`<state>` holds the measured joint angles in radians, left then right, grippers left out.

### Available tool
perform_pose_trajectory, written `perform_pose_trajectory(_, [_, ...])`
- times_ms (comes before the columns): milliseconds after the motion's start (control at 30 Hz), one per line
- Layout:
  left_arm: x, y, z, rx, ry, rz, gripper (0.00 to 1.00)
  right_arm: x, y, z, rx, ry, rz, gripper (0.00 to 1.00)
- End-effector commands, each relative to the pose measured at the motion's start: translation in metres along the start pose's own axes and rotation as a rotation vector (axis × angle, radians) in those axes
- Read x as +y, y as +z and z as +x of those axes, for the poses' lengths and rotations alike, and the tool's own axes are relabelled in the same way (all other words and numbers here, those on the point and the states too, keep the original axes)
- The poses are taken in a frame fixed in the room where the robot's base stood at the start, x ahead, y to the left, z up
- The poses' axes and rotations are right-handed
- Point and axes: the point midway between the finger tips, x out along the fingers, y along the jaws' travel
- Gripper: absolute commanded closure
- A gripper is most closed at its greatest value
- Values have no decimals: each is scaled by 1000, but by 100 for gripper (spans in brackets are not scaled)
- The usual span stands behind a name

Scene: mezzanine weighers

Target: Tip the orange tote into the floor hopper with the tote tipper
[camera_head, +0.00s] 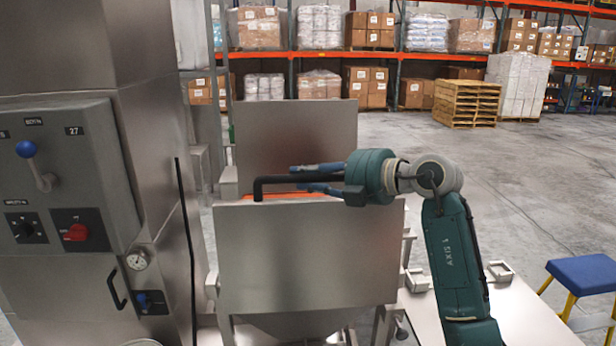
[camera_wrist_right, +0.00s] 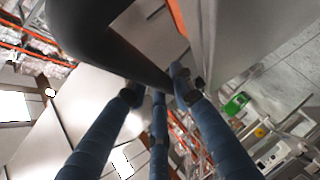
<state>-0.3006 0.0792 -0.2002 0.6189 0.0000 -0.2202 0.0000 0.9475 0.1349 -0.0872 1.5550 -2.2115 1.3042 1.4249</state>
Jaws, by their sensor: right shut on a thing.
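The black bent tipper handle (camera_head: 268,183) sticks up between two upright steel plates in the head view. My right gripper (camera_head: 303,178) reaches in from the right, its blue fingers above and below the bar, shut on it. In the right wrist view the dark bar (camera_wrist_right: 125,62) crosses between the fingers of the gripper (camera_wrist_right: 158,88). A thin orange strip of the tote (camera_head: 292,196) shows just behind the front plate; an orange edge also shows in the wrist view (camera_wrist_right: 177,17). Most of the tote is hidden. The floor hopper's funnel (camera_head: 300,324) shows partly below the front plate.
The front steel plate (camera_head: 308,258) stands close below my right forearm. A steel control cabinet (camera_head: 70,180) with knobs and a lever fills the left. A blue-topped step stool (camera_head: 584,272) stands at right. Open floor lies behind, before pallet racks (camera_head: 330,54).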

Motion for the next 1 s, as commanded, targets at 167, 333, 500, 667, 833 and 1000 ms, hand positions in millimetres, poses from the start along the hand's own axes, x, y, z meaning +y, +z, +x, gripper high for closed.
perform_pose_trajectory(167, [0, 1, 16, 1, 0, 0, 62, -16, -6, -6, -2, 17, -30, 100])
perform_pose_trajectory(333, [0, 2, 38, 2, 0, 0, 62, -33, -18, -19, -2, 61, -75, 100])
perform_pose_trajectory(500, [1, 4, 65, 2, 0, 0, 62, -56, -34, -34, -2, 116, -131, 100])
perform_pose_trajectory(667, [1, 7, 91, 2, 0, 0, 62, -78, -49, -49, -1, 172, -189, 100])
perform_pose_trajectory(833, [2, 9, 119, 2, 0, 0, 62, -103, -63, -63, 0, 232, -247, 100])
perform_pose_trajectory(1000, [2, 11, 146, 2, 0, 0, 62, -128, -75, -75, 0, 289, -305, 100])
